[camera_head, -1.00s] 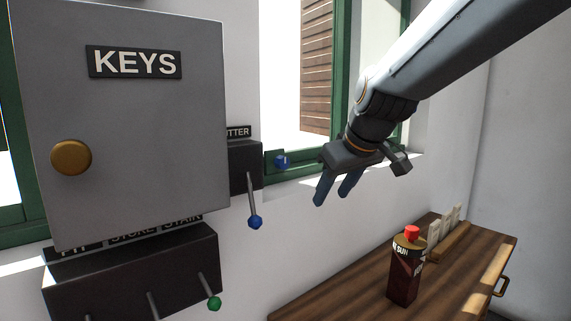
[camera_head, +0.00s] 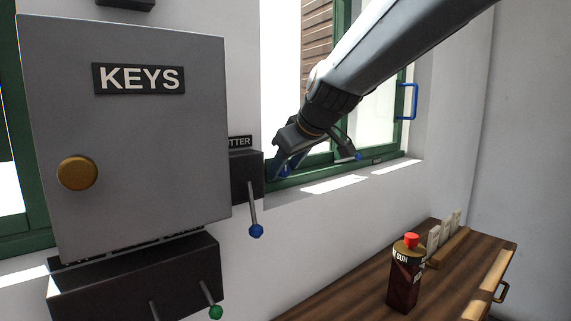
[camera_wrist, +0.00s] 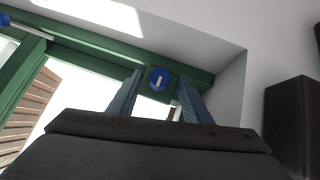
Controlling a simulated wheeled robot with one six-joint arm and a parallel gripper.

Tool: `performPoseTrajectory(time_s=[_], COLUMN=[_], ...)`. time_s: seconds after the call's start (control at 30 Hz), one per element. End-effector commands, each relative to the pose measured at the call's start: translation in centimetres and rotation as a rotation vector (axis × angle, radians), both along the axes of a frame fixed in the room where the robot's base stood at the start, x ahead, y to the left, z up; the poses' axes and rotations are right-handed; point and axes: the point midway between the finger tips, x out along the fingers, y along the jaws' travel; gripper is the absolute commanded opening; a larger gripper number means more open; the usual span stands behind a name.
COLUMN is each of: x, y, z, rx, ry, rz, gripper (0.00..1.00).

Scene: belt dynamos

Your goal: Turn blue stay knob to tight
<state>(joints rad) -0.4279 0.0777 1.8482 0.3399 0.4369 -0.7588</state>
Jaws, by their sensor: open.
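The blue stay knob (camera_wrist: 160,80) is a round blue disc with a white bar, on a green mount at the window frame's corner in the wrist view. The white bar stands near upright. My gripper (camera_wrist: 158,95) is open, with its two blue-grey fingers on either side of the knob in that view. I cannot tell whether the fingers touch it. In the head view my gripper (camera_head: 284,168) is at the lower left corner of the window and hides most of the knob.
A dark box with a blue-tipped lever (camera_head: 256,230) is just left of my gripper. The grey KEYS cabinet (camera_head: 130,140) stands further left. A blue window handle (camera_head: 409,101) is at right. A dark red bottle (camera_head: 405,280) stands on the wooden desk (camera_head: 350,290) below.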

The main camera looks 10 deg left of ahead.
Motion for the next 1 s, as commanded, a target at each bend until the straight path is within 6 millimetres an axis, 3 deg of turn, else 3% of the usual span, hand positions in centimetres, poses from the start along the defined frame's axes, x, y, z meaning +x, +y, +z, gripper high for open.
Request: performPoseTrajectory(time_s=[0.27, 0.5, 1.0], x=[0.07, 0.06, 0.47], y=[0.06, 0.04, -0.21], z=[-0.1, -0.1, -0.4], rx=[0.0, 0.001, 0.09], ry=[0.0, 0.0, 0.098], rz=[0.0, -0.001, -0.002], gripper=[0.43, 0.03, 0.04])
